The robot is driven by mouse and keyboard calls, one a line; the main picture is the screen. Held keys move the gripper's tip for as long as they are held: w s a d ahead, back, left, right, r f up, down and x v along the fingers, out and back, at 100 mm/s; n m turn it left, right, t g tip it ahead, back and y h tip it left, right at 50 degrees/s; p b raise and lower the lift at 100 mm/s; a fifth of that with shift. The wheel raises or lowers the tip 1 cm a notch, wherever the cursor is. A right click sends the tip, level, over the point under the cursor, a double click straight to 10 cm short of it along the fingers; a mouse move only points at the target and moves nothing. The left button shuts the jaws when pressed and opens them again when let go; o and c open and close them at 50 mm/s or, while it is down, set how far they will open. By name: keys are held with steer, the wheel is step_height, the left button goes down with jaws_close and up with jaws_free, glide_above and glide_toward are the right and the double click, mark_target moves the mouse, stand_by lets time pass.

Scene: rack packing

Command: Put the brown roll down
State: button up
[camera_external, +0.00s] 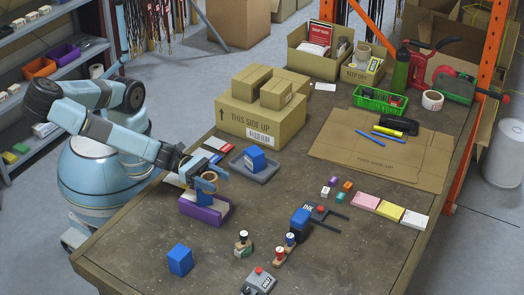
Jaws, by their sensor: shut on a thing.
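The brown roll (210,177) is a small tan ring near the left side of the workbench. My gripper (206,183) is shut on it. The roll appears above or at the back edge of the purple bin (209,214). I cannot tell from this view whether the roll touches the bin or anything under it. My arm reaches in from the left, and the gripper hides part of the roll and of the bin.
A grey tray (265,176) with a blue block (254,159) stands just right of the gripper. Stacked cartons (262,117) stand behind. The bench's front middle has bare room.

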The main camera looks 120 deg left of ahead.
steer(key=w+a+f+n+y, duration=0.2)
steer(key=w+a+f+y, duration=0.1)
steer(key=a, duration=0.7)
steer(key=w+a+f+n+y, duration=0.2)
steer(key=w+a+y, duration=0.1)
steer(key=a, duration=0.8)
steer(key=s+f+m+h, duration=0.1)
steer(key=s+f+h, duration=0.1)
steer(key=s+f, duration=0.1)
steer(key=s+f+m+h, duration=0.2)
steer(key=s+f+h, duration=0.1)
steer(key=shift+f, duration=0.1)
